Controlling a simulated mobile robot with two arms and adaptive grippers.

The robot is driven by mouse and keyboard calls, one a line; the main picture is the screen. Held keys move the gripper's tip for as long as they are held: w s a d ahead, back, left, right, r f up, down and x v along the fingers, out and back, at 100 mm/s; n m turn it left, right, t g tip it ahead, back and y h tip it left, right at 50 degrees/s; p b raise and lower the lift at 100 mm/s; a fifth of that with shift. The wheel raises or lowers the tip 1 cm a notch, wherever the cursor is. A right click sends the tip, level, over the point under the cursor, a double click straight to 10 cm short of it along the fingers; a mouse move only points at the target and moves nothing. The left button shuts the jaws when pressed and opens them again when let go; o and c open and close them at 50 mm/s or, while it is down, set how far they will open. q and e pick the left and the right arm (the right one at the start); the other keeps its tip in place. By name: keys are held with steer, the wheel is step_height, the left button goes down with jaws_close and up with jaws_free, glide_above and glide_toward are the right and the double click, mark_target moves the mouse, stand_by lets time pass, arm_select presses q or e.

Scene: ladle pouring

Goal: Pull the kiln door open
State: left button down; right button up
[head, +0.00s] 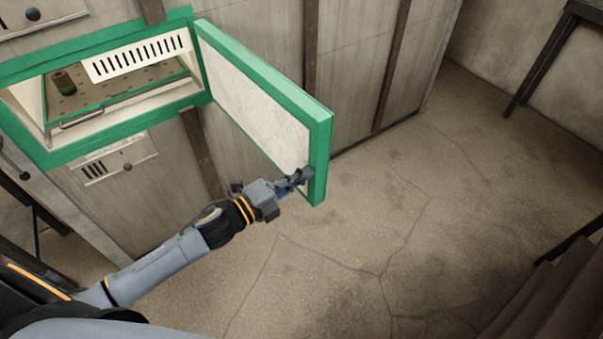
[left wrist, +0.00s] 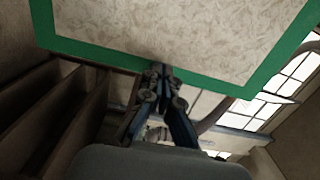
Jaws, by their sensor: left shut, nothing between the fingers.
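The kiln door (head: 258,97) has a green frame and a pale mottled inner panel. It stands wide open, swung out to the right from the green-framed kiln opening (head: 128,135). My left gripper (head: 303,177) is at the inner face of the door, near its lower free corner. Its fingers are shut with nothing between them. In the left wrist view, my left gripper (left wrist: 163,72) points at the lower green edge of the door (left wrist: 180,35). I cannot tell whether the fingertips touch it. The door's outer side is hidden. My right gripper is not in view.
Inside the kiln are a perforated shelf (head: 105,88) and a small dark cylindrical object (head: 64,82). A control panel with a knob (head: 127,167) sits below the opening. A dark table (head: 545,50) stands at the upper right. The floor right of the door is clear.

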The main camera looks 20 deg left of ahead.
arm_select(q)
steer(key=shift+w, duration=0.1)
steer(key=w+d+n+t+y+b, duration=0.2)
steer(key=w+d+y, duration=0.2)
steer(key=w+d, duration=0.3)
steer(key=w, duration=0.4)
steer(key=shift+w+d+n+b, duration=0.3)
steer(key=shift+w+d+n, duration=0.05)
steer(key=shift+n, duration=0.05)
